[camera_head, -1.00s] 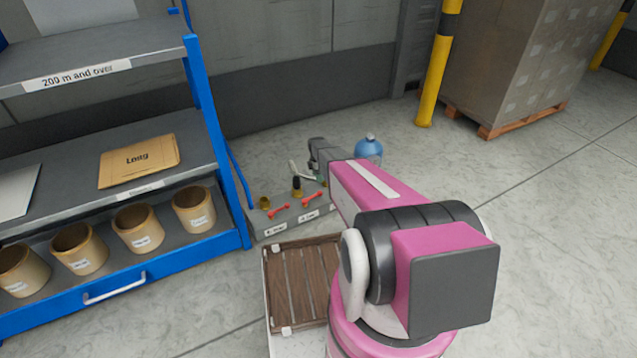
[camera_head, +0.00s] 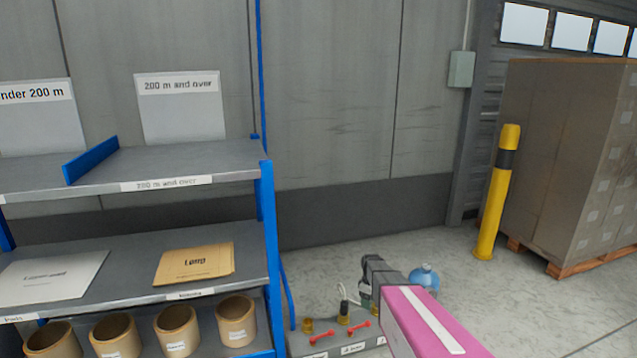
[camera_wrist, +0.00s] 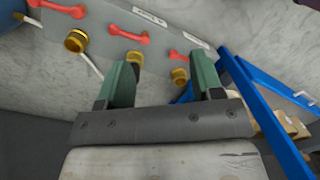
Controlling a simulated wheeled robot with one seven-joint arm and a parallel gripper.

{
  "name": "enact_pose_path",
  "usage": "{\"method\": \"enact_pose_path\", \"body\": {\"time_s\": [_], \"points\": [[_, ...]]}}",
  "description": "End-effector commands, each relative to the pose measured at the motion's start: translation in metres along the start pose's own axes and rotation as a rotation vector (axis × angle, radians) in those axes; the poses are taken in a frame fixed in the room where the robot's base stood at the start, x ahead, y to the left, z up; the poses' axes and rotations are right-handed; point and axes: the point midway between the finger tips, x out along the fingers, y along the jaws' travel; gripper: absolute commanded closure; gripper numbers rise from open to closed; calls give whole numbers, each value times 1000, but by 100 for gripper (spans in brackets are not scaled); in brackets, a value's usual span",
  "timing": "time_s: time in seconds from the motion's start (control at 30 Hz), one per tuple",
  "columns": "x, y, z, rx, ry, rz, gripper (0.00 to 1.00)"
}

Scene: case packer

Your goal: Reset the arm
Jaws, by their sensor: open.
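My gripper (camera_wrist: 163,85) shows in the wrist view with its two green fingers apart and nothing between them. Beyond the fingers is a grey panel (camera_wrist: 185,38) with red handles and brass fittings (camera_wrist: 76,40); I see no contact with it. In the head view my pink arm (camera_head: 430,325) reaches in from the lower right. Its dark wrist end (camera_head: 378,275) is above the right part of the grey panel (camera_head: 325,340).
A blue-framed shelf (camera_head: 268,220) stands at the left with a brown "Long" envelope (camera_head: 195,262) and several brown pots (camera_head: 236,320). A blue water bottle (camera_head: 424,277) is just beyond my arm. A yellow post (camera_head: 495,195) and a wrapped pallet stack (camera_head: 560,150) stand at the right.

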Motion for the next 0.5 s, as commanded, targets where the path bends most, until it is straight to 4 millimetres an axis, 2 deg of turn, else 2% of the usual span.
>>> {"method": "enact_pose_path", "body": {"time_s": [0.03, 0.2, 0.3, 0.4, 0.5], "points": [[-24, -36, 21, 95, 10, 10, 40], [-78, -109, 63, 439, 45, 33, 40], [-103, -146, 85, 623, 68, 40, 40], [-121, -175, 102, 771, 87, 42, 40], [-132, -192, 113, 872, 100, 42, 40]]}}
